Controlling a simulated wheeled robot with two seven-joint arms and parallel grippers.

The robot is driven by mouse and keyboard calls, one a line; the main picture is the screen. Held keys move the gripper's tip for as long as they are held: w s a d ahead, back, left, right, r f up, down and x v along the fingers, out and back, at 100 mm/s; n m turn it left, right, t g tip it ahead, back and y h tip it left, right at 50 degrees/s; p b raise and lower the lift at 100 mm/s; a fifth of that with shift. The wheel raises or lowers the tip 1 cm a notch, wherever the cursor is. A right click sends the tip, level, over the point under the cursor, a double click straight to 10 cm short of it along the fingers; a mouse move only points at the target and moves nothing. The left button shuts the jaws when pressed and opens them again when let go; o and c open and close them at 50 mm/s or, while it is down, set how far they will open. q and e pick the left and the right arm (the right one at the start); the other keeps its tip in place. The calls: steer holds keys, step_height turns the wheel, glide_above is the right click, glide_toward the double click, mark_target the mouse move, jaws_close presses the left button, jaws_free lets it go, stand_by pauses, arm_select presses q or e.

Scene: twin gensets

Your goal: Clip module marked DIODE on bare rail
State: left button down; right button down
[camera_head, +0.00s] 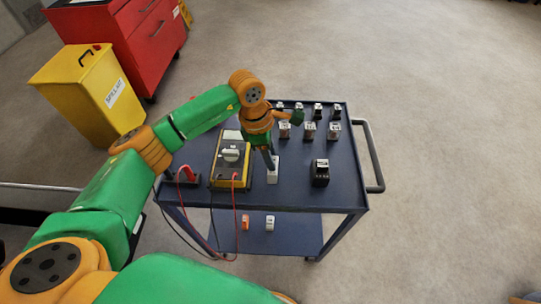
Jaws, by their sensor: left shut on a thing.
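My left gripper (270,157) reaches down over the cart top from the upper left. It is shut on a small white module (273,175), which stands upright at or just above the cart surface; I cannot tell whether it touches. Its marking is too small to read. Other small modules stand in rows at the back of the cart, such as a grey one (309,131). A black module-like block (320,173) stands apart at the right. I cannot make out the DIODE marking or a bare rail. My right gripper is not in view.
A blue cart (345,195) carries a yellow meter (229,160) with red and black leads hanging off its front. A handle (371,160) is at its right. A yellow bin (88,95) and red tool cabinet (125,35) stand at left. The cart's front right is clear.

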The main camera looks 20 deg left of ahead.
arm_select(q)
steer(key=shift+r+p, duration=2.35)
steer(key=shift+r, duration=1.4)
steer(key=shift+f, duration=0.1)
